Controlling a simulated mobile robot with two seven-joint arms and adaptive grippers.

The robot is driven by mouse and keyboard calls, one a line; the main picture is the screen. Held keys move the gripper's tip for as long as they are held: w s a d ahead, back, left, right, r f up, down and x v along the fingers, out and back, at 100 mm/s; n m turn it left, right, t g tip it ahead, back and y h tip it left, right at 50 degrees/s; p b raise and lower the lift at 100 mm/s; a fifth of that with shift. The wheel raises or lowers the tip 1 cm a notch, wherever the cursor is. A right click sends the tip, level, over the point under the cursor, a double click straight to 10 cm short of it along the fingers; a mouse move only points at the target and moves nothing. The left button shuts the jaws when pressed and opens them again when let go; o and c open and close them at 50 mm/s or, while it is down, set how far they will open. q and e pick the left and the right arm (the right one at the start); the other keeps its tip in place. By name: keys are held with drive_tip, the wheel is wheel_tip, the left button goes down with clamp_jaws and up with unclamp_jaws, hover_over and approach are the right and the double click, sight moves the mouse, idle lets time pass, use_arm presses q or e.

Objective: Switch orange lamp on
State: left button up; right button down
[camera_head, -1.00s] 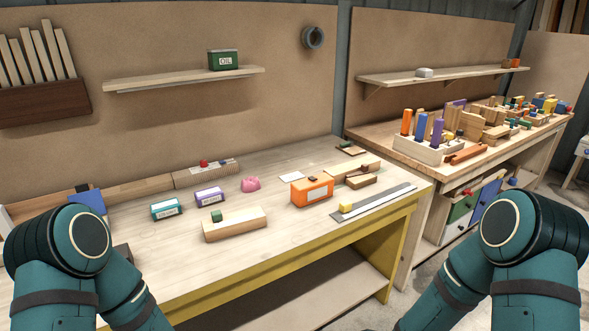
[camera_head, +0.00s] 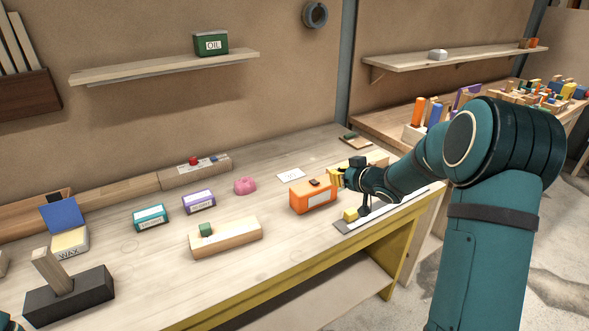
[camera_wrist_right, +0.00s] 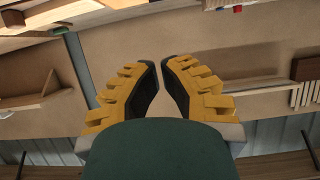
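The orange lamp (camera_head: 313,197) is an orange box with a pale front panel and a small dark switch piece on top. It stands on the near workbench (camera_head: 285,250), right of its middle. My right gripper (camera_head: 337,178), with yellow fingers, is just right of the lamp, around the height of its top. I cannot tell whether it touches the lamp. In the right wrist view its fingertips (camera_wrist_right: 160,62) are close together with nothing between them. The lamp is not recognisable in that view. My left gripper is out of view.
A wooden block with a green button (camera_head: 226,238), a purple box (camera_head: 199,202), a teal box (camera_head: 151,217) and a pink piece (camera_head: 245,186) stand left of the lamp. A yellow knob (camera_head: 350,214) on a grey strip is close below my right gripper.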

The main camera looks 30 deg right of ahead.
drive_tip(key=shift+w+d+r, duration=0.25)
drive_tip(key=shift+w+r, duration=0.2)
drive_tip(key=shift+r, duration=0.3)
drive_tip(key=b, duration=0.2)
hover_over(320, 186)
drive_tip(key=f, duration=0.2)
drive_tip(key=w+f, duration=0.1)
drive_tip(key=f, duration=0.1)
drive_tip(key=shift+a, duration=0.15)
drive_tip(key=f, duration=0.1)
drive_tip(key=f+b, duration=0.1)
drive_tip(key=shift+s+f, duration=0.35)
drive_tip(key=shift+s+f+b, duration=0.1)
drive_tip(key=shift+f+b, duration=0.2)
drive_tip(key=shift+f, duration=0.25)
